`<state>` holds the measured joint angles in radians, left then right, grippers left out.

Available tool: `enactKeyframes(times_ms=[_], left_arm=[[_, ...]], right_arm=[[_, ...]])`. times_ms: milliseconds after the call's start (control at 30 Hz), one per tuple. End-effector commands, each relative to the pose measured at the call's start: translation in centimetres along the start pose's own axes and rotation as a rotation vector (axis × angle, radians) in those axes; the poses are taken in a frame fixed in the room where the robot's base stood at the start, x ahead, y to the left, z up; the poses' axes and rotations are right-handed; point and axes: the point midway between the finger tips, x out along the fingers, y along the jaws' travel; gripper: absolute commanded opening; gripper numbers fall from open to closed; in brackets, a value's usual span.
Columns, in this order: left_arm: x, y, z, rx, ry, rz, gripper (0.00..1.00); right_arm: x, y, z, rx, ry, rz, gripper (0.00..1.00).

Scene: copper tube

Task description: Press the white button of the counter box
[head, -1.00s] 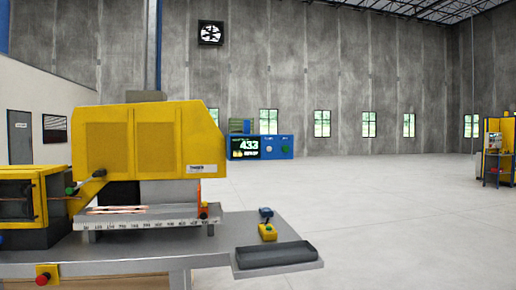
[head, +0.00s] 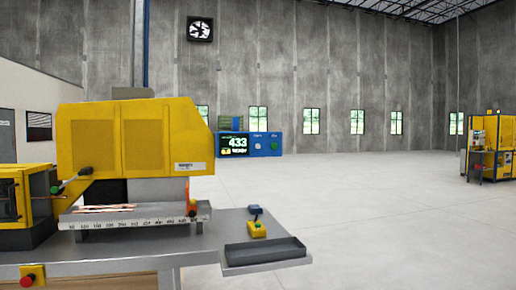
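Neither of my grippers shows in the head view.
A yellow machine (head: 130,140) stands on a grey bench at the left. A dark tray (head: 263,252) juts from the bench's right end, near a small yellow box (head: 257,230). Copper tubes (head: 105,208) lie by the ruler. Open floor extends right; another yellow machine (head: 492,140) stands there.

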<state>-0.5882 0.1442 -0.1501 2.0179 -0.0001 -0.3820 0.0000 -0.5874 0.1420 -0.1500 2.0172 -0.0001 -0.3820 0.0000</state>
Motion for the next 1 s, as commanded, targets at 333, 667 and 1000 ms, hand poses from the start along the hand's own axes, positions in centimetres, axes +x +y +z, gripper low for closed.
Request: enactKeyframes(times_ms=[333, 667, 1000], left_arm=[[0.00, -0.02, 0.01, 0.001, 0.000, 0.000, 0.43], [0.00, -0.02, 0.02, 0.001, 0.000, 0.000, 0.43], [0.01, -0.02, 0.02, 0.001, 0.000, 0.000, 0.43]], right_arm=[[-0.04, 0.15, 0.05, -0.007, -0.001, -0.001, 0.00], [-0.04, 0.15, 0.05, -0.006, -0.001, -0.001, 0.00], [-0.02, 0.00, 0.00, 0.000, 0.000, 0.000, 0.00]])
